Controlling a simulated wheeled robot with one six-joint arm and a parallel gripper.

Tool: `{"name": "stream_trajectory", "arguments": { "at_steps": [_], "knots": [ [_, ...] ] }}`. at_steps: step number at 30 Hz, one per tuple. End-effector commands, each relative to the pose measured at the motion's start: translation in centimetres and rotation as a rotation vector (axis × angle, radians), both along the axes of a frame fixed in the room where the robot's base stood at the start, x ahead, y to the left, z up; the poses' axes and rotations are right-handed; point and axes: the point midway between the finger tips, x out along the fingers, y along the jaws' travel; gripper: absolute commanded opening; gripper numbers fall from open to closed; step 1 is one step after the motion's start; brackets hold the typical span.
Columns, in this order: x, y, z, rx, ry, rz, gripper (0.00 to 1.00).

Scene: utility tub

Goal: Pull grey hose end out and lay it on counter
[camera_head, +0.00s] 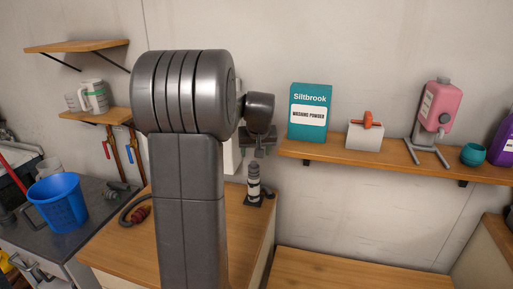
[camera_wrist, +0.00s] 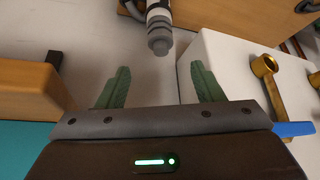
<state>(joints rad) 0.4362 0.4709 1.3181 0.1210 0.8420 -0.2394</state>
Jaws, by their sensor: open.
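A short upright fitting (camera_head: 254,180) with grey, white and black bands stands on the wooden counter (camera_head: 240,225), below my gripper (camera_head: 260,150). In the wrist view a banded piece with a grey tip (camera_wrist: 160,42) points toward my gripper (camera_wrist: 160,82); it looks like the same fitting. The green fingers are spread apart, with nothing between them. The grey tip lies just beyond the fingertips, apart from them. A dark hose with a reddish connector (camera_head: 137,215) lies at the counter's left, partly hidden by my arm. I cannot tell whether it joins the fitting.
A wall shelf (camera_head: 395,160) at right holds a teal washing-powder box (camera_head: 310,112), a white box with an orange-red top and a pink bottle (camera_head: 440,110). A white box with a brass tap (camera_wrist: 266,68) is close right in the wrist view. A blue bucket (camera_head: 57,203) stands left.

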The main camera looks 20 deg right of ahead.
Motion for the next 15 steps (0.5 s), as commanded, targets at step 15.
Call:
{"name": "stream_trajectory", "arguments": {
  "at_steps": [15],
  "knots": [
    [4.0, -1.0, -7.3, 0.002, 0.005, 0.0, 0.61]
  ]
}}
